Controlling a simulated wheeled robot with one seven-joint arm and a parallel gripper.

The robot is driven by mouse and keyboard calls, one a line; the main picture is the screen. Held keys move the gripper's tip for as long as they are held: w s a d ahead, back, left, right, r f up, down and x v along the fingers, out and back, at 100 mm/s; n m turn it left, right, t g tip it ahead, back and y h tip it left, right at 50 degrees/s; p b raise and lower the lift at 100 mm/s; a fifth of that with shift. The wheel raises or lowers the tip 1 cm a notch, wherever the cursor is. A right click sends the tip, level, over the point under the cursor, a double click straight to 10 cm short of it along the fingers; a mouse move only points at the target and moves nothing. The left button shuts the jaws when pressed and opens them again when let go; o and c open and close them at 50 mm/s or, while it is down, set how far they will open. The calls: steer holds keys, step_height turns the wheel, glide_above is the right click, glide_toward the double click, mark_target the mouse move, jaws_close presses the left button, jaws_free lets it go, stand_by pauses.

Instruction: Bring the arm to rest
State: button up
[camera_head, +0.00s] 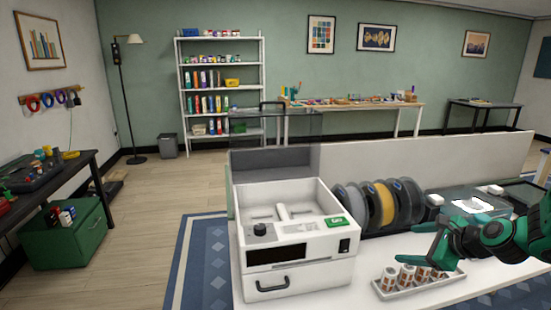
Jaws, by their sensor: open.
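My gripper (424,241) enters from the right edge, green and black, with its fingers pointing left above the white table (230,256). The fingers are apart, with nothing seen between them. It hangs behind and above a white tray (418,288) holding several small brown-and-white cylinders. To its left stand several upright spools (383,203), one of them yellow, and the gripper looks apart from them. Part of the arm is cut off by the right edge.
A white box-shaped machine (292,257) with a raised clear lid stands at the table's left end. A clear-lidded container (472,198) lies behind my gripper. A low white panel (440,163) runs along the table's back. Open floor (150,225) lies left.

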steer(key=s+d+r+n+g+h, duration=0.1)
steer(key=s+r+n+g, duration=0.1)
steer(key=s+n+g, duration=0.3)
steer(key=s+d+r+n+g+h, duration=0.1)
steer(key=s+n+g, duration=0.4)
steer(key=s+n, duration=0.8)
steer(key=s+r+h, duration=0.1)
steer(key=s+r, duration=0.1)
steer(key=s, duration=1.2)
steer(key=shift+s+d+n, duration=0.2)
steer(key=shift+d+n, duration=0.1)
steer(key=shift+d, duration=0.05)
steer(key=shift+r, duration=0.1)
steer(key=shift+w+f, duration=0.25)
steer(key=shift+w, duration=0.4)
